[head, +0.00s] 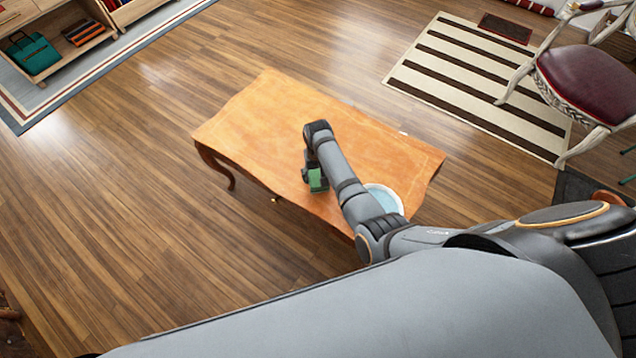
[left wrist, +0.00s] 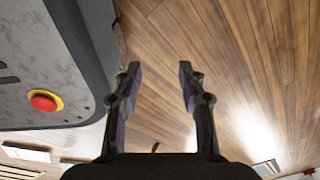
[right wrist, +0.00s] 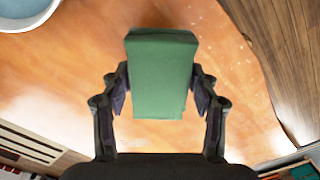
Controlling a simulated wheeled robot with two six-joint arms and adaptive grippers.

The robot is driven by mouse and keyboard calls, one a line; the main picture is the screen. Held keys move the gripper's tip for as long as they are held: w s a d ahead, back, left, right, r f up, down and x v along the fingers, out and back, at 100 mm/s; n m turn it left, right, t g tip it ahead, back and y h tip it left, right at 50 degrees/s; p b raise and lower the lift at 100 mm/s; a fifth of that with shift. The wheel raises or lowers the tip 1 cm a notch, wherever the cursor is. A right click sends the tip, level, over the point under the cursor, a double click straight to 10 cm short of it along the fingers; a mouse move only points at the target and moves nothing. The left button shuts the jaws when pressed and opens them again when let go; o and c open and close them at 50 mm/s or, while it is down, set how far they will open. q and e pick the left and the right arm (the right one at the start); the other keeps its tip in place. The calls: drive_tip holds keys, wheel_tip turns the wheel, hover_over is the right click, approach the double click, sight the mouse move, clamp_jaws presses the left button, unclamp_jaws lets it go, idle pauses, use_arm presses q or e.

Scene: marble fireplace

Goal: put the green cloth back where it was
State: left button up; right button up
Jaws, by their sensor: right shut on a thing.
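The green cloth (head: 315,180) is a folded green block at the right arm's end, over the wooden table (head: 262,110). It fills the middle of the right wrist view (right wrist: 161,75). My right gripper (right wrist: 160,92) is shut on it, one finger on each side. Whether the cloth touches the tabletop is unclear. My left gripper (left wrist: 160,75) is open and empty, above the wooden floor in the left wrist view. It does not show in the head view.
A bowl with a pale blue inside (head: 386,198) stands at the table's near right, partly behind my right arm. A red-seated chair (head: 590,82) stands by a striped rug (head: 470,75) at the upper right. The table's left half is clear.

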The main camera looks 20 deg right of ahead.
sight(318, 181)
wheel_tip(318, 181, down, 3)
drive_tip(key=shift+f+b, duration=0.2)
drive_tip(key=shift+b, duration=0.85)
use_arm(q)
drive_tip(key=shift+w+f, duration=1.05)
drive_tip(key=shift+f, duration=0.1)
use_arm(e)
drive_tip(key=shift+r, duration=0.25)
drive_tip(key=shift+f, duration=0.15)
drive_tip(key=o, duration=1.1)
use_arm(q)
drive_tip(key=shift+w, duration=0.1)
